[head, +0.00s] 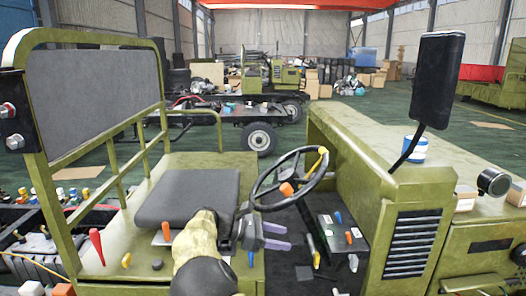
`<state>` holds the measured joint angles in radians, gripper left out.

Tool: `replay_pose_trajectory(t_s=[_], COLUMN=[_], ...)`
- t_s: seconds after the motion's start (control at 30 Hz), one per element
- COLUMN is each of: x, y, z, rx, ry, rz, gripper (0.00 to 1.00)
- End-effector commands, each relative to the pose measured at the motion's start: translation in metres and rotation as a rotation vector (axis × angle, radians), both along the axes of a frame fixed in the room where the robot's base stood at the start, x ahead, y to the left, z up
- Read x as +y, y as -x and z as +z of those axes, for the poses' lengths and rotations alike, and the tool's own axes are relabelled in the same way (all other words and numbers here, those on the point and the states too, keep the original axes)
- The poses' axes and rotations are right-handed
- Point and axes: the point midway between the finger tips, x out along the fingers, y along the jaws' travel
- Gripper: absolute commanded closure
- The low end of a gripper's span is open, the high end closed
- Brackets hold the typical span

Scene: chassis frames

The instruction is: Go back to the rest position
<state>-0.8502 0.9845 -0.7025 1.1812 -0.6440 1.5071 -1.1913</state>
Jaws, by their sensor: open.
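My gripper (277,237) is in the lower middle of the head view, at the end of my arm (200,240). Its two purple-grey fingers point right and are apart, with nothing seen between them. It appears in front of the right edge of the dark seat (188,197) and below the black steering wheel (290,183). I cannot tell whether it touches anything.
A green vehicle cab surrounds the arm, with a seat-back frame (95,95) at left and a hood (400,165) at right. A lever panel (335,240) is right of the gripper. A mirror (438,80) and a blue-white can (415,149) stand further right.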

Motion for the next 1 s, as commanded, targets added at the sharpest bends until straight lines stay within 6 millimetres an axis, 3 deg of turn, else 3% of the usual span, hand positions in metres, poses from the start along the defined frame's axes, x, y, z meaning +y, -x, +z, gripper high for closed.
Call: replay_pose_trajectory(t_s=[0.03, 0.2, 0.4, 0.63, 1.0], x=[-0.021, -0.081, -0.117, -0.124, -0.111], y=[0.003, 0.028, 0.075, 0.140, 0.245], z=[-0.006, -0.039, -0.072, -0.088, -0.089], rx=[-0.013, -0.117, -0.296, -0.547, -1.003], ry=[-0.062, -0.329, -0.637, -0.922, -1.188], rz=[-0.035, -0.180, -0.403, -0.704, -1.210], gripper=[0.46, 0.46, 0.46, 0.46, 0.46])
